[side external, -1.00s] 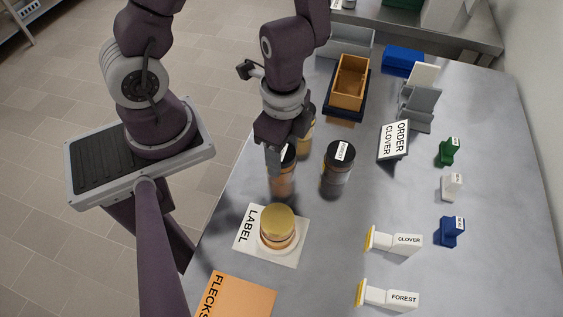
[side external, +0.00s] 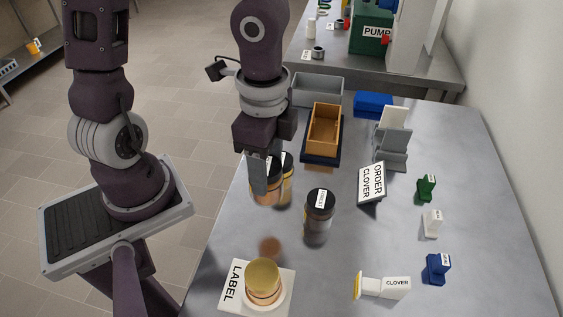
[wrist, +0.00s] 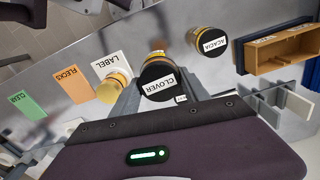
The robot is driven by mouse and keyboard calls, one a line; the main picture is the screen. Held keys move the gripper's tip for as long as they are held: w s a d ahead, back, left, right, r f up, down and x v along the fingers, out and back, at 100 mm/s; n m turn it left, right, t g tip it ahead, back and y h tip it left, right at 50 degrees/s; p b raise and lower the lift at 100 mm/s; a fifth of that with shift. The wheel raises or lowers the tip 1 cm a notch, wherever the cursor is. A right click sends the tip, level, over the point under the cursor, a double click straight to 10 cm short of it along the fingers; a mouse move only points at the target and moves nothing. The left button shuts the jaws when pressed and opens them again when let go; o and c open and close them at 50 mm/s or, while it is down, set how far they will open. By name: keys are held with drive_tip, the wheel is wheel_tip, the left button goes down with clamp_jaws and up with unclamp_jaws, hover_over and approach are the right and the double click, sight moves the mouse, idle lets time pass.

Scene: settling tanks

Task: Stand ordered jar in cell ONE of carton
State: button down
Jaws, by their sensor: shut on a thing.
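My gripper (side external: 262,190) is shut on the clover jar (side external: 268,196), an amber jar with a dark lid, held upright above the table, with its reflection below it. In the wrist view its lid (wrist: 157,74) reads CLOVER. The order sign (side external: 371,182) reads ORDER CLOVER. The carton (side external: 311,142) is an open orange-brown box on a dark tray (side external: 306,158), beyond the jar. A divider shows inside; cell markings cannot be read.
The acacia jar (wrist: 208,42) stands just behind the held jar. A dark jar (side external: 318,218) stands to the right. Stamps, a grey bin (side external: 318,90) and a blue box (side external: 373,104) also stand there.

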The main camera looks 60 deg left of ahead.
drive_tip(key=w+a+n, duration=0.6)
drive_tip(key=w, duration=0.4)
drive_tip(key=w+a+n, duration=0.5)
drive_tip(key=w+a, duration=0.1)
drive_tip(key=w, duration=0.4)
drive_tip(key=w+a+n, duration=0.6)
drive_tip(key=w+a, duration=0.1)
drive_tip(key=w, duration=0.3)
wheel_tip(320, 180, down, 10)
drive_tip(key=shift+w+d+r, duration=0.1)
drive_tip(key=shift+w+r, duration=0.05)
drive_tip(key=shift+r, duration=0.1)
drive_tip(key=c, duration=0.6)
unclamp_jaws()
drive_tip(key=shift+f, duration=0.15)
drive_tip(key=shift+o, duration=0.2)
wheel_tip(320, 180, up, 13)
drive_tip(key=shift+f, duration=0.2)
